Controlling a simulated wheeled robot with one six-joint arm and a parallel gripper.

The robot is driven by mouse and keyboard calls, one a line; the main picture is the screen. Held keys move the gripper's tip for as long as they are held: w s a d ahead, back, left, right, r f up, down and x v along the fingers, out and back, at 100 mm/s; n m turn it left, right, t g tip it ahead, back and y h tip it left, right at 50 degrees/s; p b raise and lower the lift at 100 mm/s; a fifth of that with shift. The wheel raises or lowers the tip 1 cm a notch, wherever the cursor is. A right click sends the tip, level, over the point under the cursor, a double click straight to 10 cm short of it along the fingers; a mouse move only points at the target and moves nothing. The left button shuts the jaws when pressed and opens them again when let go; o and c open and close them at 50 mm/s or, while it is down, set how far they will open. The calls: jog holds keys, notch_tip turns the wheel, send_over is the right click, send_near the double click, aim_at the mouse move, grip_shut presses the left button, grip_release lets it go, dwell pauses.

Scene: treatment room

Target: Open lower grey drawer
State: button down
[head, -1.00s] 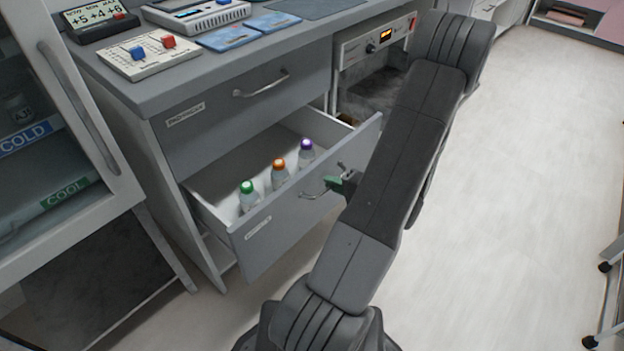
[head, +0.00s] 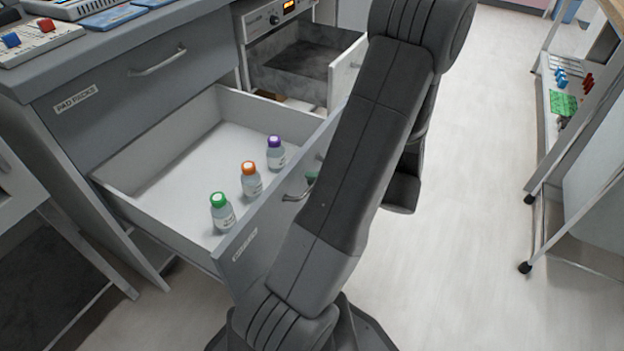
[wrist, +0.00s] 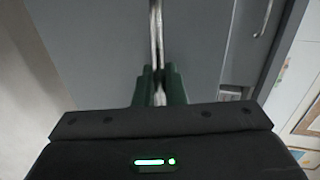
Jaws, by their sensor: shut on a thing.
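The lower grey drawer (head: 283,224) is pulled well out from the cabinet, and its white inside shows. Three bottles stand upright in it near the front: one with a green cap (head: 222,211), one with an orange cap (head: 251,180) and one with a purple cap (head: 275,154). My gripper (wrist: 159,88) is shut on the metal bar handle (wrist: 156,35) of this drawer. The handle also shows in the head view (head: 296,194), where my arm hides most of the gripper and part of the drawer front.
The upper grey drawer (head: 120,95) above is shut. To its right, an appliance with a lit display (head: 275,19) has an open compartment with a pulled-out front (head: 346,70). A wheeled trolley (head: 545,130) stands at the right. The pale floor (head: 465,200) between is clear.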

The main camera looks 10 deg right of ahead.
jog(key=shift+s+d, duration=0.15)
jog(key=c, duration=1.6)
grip_release()
jog(key=p+v, duration=0.3)
jog(key=v, duration=1.1)
jog(key=shift+f, duration=0.1)
jog(key=b+x, duration=0.3)
jog(key=x, duration=1.1)
